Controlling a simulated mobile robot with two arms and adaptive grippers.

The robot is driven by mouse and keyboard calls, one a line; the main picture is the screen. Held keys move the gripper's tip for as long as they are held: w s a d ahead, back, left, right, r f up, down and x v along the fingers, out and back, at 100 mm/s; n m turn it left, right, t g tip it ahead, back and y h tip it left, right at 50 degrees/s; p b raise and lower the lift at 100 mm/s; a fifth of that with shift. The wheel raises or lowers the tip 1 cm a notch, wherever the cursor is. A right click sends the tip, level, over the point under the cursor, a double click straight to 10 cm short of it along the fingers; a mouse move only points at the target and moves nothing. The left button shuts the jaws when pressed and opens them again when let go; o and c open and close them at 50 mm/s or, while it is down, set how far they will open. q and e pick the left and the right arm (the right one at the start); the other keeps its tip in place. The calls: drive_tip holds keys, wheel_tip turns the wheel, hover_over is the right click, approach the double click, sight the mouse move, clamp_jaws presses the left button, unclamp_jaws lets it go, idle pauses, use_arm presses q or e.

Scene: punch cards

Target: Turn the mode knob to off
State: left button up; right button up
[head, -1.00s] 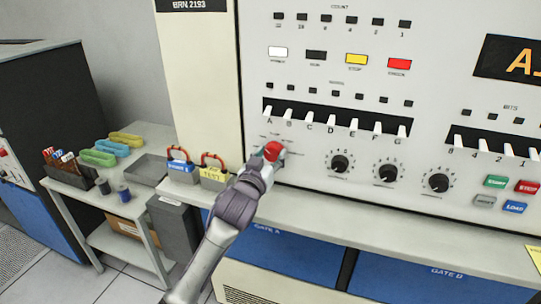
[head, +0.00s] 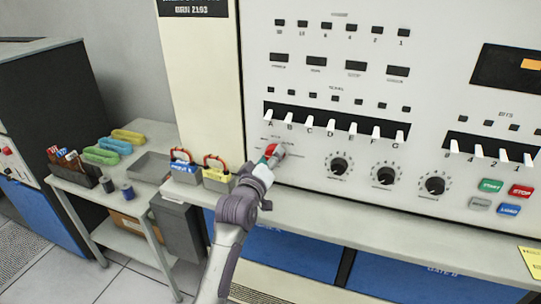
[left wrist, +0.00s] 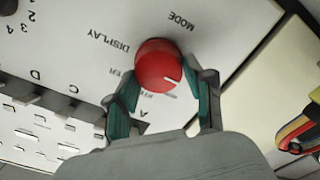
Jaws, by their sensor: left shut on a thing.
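The red mode knob (head: 272,151) sits on the white panel below the left end of the lettered switch row. In the left wrist view the round knob (left wrist: 160,65) has a white pointer line towards the lower right of the picture. The words MODE and DISPLAY are printed around it; another label is partly hidden. My left gripper (head: 268,160) is shut on the knob, with one teal-padded finger on each side in the left wrist view (left wrist: 166,82). My right gripper is not in view.
Black dials (head: 339,166) stand right of the knob, with white switches (head: 333,125) above. The lamps (head: 356,68) are dark; the display (head: 512,68) shows a small orange patch. A ledge (head: 340,205) runs below. A side table (head: 128,190) with cable bundles stands left.

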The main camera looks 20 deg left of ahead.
use_arm(q)
drive_tip(key=shift+n, duration=0.3)
drive_tip(key=o, duration=1.1)
drive_tip(key=shift+o, duration=0.2)
drive_tip(key=s, duration=1.2)
drive_tip(key=shift+a, duration=0.25)
